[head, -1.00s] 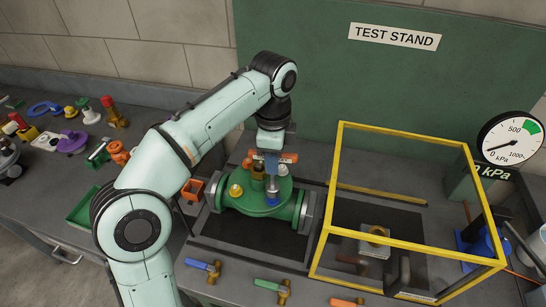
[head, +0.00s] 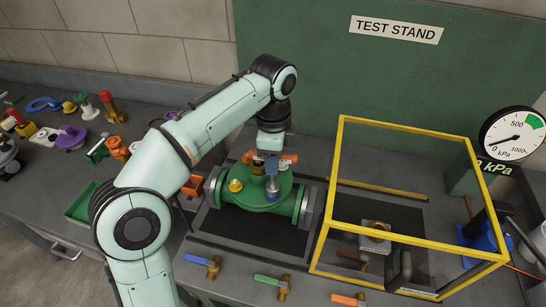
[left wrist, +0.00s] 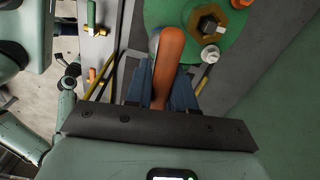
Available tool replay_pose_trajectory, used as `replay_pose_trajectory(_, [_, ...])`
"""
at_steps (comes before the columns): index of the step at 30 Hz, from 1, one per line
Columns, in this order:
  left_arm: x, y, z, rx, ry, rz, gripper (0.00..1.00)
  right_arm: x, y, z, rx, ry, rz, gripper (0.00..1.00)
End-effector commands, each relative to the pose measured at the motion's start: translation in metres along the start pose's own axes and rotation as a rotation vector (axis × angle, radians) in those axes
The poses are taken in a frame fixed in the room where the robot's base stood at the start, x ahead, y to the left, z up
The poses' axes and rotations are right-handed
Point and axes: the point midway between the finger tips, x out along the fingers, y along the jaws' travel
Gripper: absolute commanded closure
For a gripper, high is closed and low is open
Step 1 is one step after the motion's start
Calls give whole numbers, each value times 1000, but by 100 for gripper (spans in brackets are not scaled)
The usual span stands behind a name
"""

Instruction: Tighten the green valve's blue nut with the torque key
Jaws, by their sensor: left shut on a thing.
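The green valve (head: 243,204) lies on a dark mat with grey end flanges; part of its green top also shows in the left wrist view (left wrist: 160,12). My left gripper (head: 269,163) is above it, shut on the orange handle of the torque key (head: 288,159). The handle also shows in the left wrist view (left wrist: 169,60), between the blue fingers. The key's grey lower end (head: 272,188) points down at the valve's top, where the blue nut was seen. The blue nut is now mostly hidden, and I cannot tell how fully the key sits on it. My right gripper is not in view.
A yellow-framed guard (head: 392,131) stands right of the valve, with a pressure gauge (head: 513,136) beyond. Several small valves with coloured handles (head: 205,264) line the front edge. Loose parts and a green tray (head: 85,203) are at the left.

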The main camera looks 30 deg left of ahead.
Motion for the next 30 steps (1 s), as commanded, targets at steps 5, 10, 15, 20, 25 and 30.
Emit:
replay_pose_trajectory(5, [4,0,0,0,0,-1,100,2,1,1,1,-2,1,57])
replay_pose_trajectory(10, [8,0,0,0,0,0,100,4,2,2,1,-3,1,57])
replay_pose_trajectory(15, [9,0,0,0,0,-1,54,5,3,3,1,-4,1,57])
replay_pose_trajectory(20, [9,0,0,0,0,-1,47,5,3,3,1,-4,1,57])
replay_pose_trajectory(25, [10,0,0,0,-1,1,47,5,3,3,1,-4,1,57])
replay_pose_trajectory(30, [9,0,0,0,0,0,47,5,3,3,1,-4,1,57])
